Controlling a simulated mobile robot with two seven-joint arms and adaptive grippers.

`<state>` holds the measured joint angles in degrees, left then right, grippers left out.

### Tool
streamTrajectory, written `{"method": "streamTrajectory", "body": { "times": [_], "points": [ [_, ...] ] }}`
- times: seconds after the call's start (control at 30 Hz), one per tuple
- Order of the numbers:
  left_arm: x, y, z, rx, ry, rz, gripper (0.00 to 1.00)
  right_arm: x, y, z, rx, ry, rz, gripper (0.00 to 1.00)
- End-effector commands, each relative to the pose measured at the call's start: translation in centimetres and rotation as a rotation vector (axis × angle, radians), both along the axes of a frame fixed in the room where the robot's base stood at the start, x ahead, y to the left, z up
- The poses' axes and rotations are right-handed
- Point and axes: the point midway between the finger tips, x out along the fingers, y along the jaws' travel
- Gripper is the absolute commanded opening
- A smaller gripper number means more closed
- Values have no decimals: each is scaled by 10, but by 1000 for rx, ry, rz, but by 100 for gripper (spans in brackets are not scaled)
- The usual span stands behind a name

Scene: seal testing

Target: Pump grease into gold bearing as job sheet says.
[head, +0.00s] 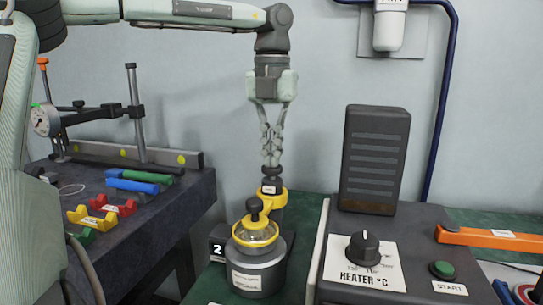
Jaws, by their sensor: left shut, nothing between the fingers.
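My left gripper (271,168) points straight down with its fingers shut and empty. Its tips are at or just above the dark top of a yellow-collared fitting (277,194); I cannot tell whether they touch. In front of the fitting stands a dark grey round pot (260,272) with a pale label, a yellow ring and a black knob (254,206) on top. A small black box showing a white "2" (217,249) sits at the pot's left. I cannot tell which part is the gold bearing, and no job sheet is readable. My right gripper is not in view.
A heater panel (364,262) with a dial and a green START button (443,269) stands right of the pot. Behind it is a dark louvred box (375,160). An orange bar (490,237) lies at right. The left bench (150,215) holds a dial gauge and coloured blocks.

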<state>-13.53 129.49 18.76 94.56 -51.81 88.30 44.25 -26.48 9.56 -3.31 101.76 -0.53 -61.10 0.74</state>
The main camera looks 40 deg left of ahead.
Motion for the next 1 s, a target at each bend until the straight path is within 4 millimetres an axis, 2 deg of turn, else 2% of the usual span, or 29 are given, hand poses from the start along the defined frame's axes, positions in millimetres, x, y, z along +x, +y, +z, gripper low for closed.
{"method": "streamTrajectory", "body": {
  "times": [0.27,0.5,1.0],
  "points": [
    [0,0,21,-1,2,1,0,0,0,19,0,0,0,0],
    [0,0,36,0,1,0,0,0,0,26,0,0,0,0],
    [0,0,38,0,0,0,0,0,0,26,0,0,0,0]
  ]
}}
